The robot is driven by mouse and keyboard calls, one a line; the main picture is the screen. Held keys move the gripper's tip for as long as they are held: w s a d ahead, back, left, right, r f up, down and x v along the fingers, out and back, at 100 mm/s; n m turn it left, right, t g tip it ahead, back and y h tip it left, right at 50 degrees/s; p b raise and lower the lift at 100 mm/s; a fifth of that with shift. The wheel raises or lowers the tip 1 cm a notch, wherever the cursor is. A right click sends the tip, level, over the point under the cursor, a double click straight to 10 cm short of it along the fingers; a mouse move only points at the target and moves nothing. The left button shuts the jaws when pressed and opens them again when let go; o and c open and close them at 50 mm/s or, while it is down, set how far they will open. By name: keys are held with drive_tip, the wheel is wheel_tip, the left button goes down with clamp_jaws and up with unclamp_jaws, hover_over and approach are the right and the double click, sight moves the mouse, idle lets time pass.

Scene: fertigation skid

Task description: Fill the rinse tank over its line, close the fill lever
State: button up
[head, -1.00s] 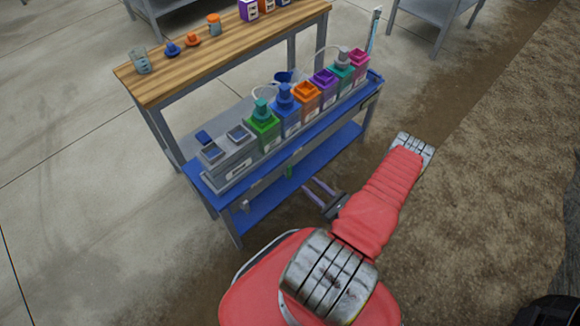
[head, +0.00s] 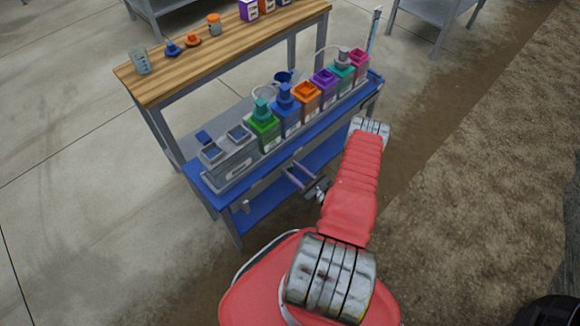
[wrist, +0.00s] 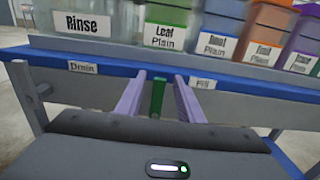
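The rinse tank (head: 230,166) is a clear grey box at the left end of the blue bench shelf; its "Rinse" label (wrist: 82,24) shows in the wrist view. I cannot make out its water level or line. The green fill lever (wrist: 158,98) hangs down from the shelf's front edge, left of the "Fill" label (wrist: 203,83). My gripper (wrist: 160,76) is open, its two purple fingers on either side of the green lever, with gaps visible. In the head view my gripper (head: 291,168) is at the shelf front and the green lever is not visible.
Several coloured, labelled tanks, such as the green one (head: 264,136), line the shelf. A wooden worktop (head: 185,65) behind holds small items. Floor in front is open.

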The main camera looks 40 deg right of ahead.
drive_tip(key=shift+w, duration=1.2)
clamp_jaws()
